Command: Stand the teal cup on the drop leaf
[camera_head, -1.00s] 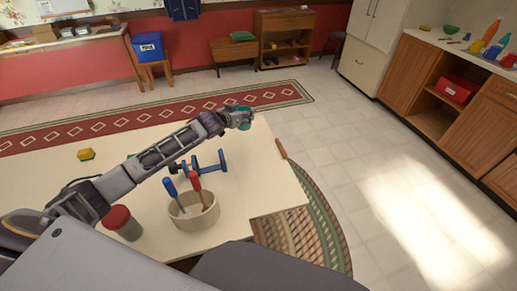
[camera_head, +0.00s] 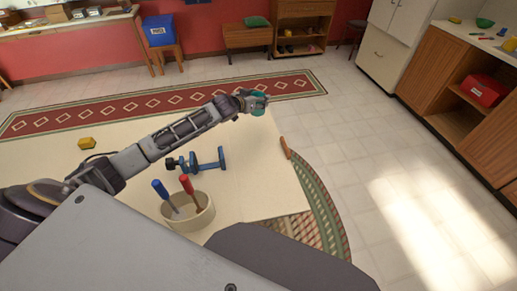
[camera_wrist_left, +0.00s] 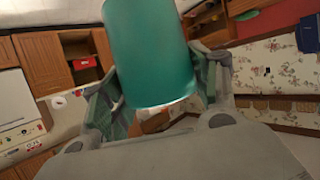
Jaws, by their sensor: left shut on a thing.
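The teal cup (camera_head: 260,104) is held at the end of my left arm, above the far right part of the cream table (camera_head: 250,185). My left gripper (camera_head: 252,101) is shut on it. In the left wrist view the cup (camera_wrist_left: 150,55) fills the upper middle, between the green-padded fingers (camera_wrist_left: 158,105); its top is cut off by the frame. I cannot tell where the drop leaf begins; the cream top runs to the right edge, by a brown wooden piece (camera_head: 285,147). My right gripper is not in view.
A blue clamp (camera_head: 200,160) and a cream pot (camera_head: 188,212) with blue- and red-handled tools stand on the table. A yellow object (camera_head: 86,143) lies at the left. The tabletop right of the clamp is bare. A striped round rug (camera_head: 330,215) lies beyond the right edge.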

